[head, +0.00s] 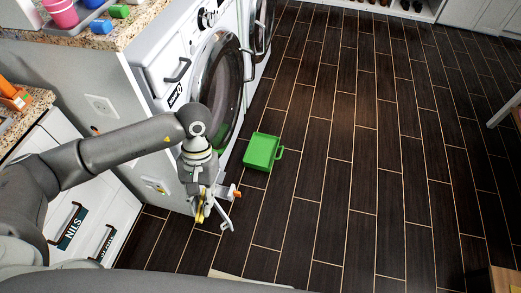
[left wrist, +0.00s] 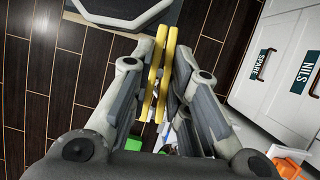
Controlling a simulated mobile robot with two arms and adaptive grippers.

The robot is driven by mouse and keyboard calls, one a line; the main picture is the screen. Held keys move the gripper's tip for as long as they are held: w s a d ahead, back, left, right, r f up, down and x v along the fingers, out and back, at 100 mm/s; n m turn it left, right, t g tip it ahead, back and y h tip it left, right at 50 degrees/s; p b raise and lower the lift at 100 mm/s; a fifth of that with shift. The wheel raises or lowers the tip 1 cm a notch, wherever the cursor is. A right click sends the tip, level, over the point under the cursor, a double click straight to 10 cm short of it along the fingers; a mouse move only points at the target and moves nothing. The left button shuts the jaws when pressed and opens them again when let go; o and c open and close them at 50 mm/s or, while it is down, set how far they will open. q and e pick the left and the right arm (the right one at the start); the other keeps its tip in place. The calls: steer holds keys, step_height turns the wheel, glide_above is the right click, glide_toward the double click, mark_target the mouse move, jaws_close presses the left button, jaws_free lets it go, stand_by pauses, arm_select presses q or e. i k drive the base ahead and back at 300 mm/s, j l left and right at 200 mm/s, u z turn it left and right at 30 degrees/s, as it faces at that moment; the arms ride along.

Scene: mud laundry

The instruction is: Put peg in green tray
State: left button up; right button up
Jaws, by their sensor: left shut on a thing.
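The green tray (head: 263,151), with a handle on its right side, sits on the dark floor in front of the washing machine. My left gripper (head: 212,208) is low over the floor, to the left of the tray and nearer to me, apart from it. It is shut on a yellow peg (head: 200,212). In the left wrist view the peg (left wrist: 162,70) shows as two long yellow legs between the fingers (left wrist: 160,95). A small green patch shows at the bottom there, mostly hidden by the gripper. My right gripper is not in view.
A front-loading washing machine (head: 215,80) stands behind the tray. White labelled drawers (head: 75,215) are at the left. A counter (head: 110,35) at top left holds a pink cup (head: 62,12) and small green and blue pieces. The floor (head: 370,150) to the right is clear.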

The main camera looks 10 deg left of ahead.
mark_target(263, 149)
steer(key=i+l+u, duration=0.25)
steer(key=i+l, duration=0.15)
steer(key=i+l+u, duration=0.45)
steer(key=i+l, duration=0.2)
steer(key=l, duration=0.4)
